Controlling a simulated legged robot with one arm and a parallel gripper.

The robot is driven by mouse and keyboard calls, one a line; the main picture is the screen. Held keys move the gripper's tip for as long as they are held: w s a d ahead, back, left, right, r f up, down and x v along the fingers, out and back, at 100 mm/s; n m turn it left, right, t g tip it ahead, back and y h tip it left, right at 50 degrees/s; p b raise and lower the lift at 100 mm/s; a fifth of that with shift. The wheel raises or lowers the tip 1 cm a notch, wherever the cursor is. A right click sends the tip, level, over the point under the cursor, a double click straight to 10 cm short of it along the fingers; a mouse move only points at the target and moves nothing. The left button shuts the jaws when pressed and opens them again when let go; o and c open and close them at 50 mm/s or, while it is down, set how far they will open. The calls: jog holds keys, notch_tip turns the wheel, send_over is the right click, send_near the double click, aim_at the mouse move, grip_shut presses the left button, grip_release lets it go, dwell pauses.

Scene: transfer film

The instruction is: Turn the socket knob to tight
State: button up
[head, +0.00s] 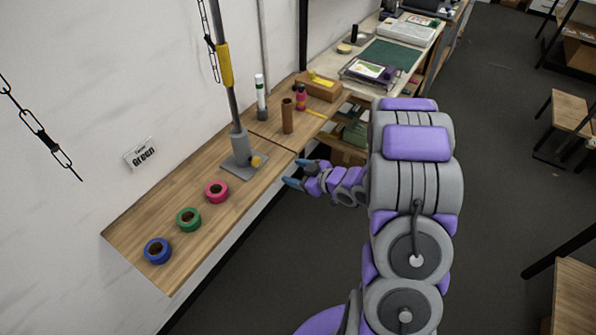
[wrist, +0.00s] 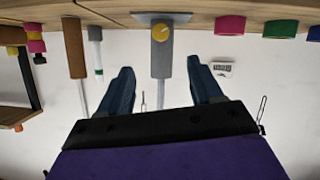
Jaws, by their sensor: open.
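The socket knob is a small yellow-orange knob (head: 256,161) low on the grey socket (head: 239,145) of an upright pole on the wooden shelf. In the wrist view, which is upside down, the round knob (wrist: 162,32) faces me with a pale mark on it, above the gap between my fingers. My gripper (head: 295,172) is open and empty, just off the shelf's front edge, to the right of the knob and apart from it. Its two dark blue fingers (wrist: 160,74) show on both sides of the socket in the wrist view.
Pink (head: 217,191), green (head: 188,219) and blue (head: 157,250) tape rolls lie on the shelf. A brown cylinder (head: 287,115), a white tube (head: 260,98) and a pink bottle (head: 301,97) stand behind the pole. Chains hang left.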

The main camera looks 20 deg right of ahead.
jog(key=shift+s+d+r, duration=0.1)
jog(key=shift+s+d, duration=0.05)
jog(key=shift+s, duration=0.1)
jog(key=n+t+y+b, duration=0.2)
jog(key=t+y+b, duration=0.1)
send_near(259, 163)
jog(key=b+x, duration=0.2)
jog(key=x, duration=0.7)
jog(key=shift+b, duration=0.35)
dwell(0.5)
jog(key=shift+c, duration=0.4)
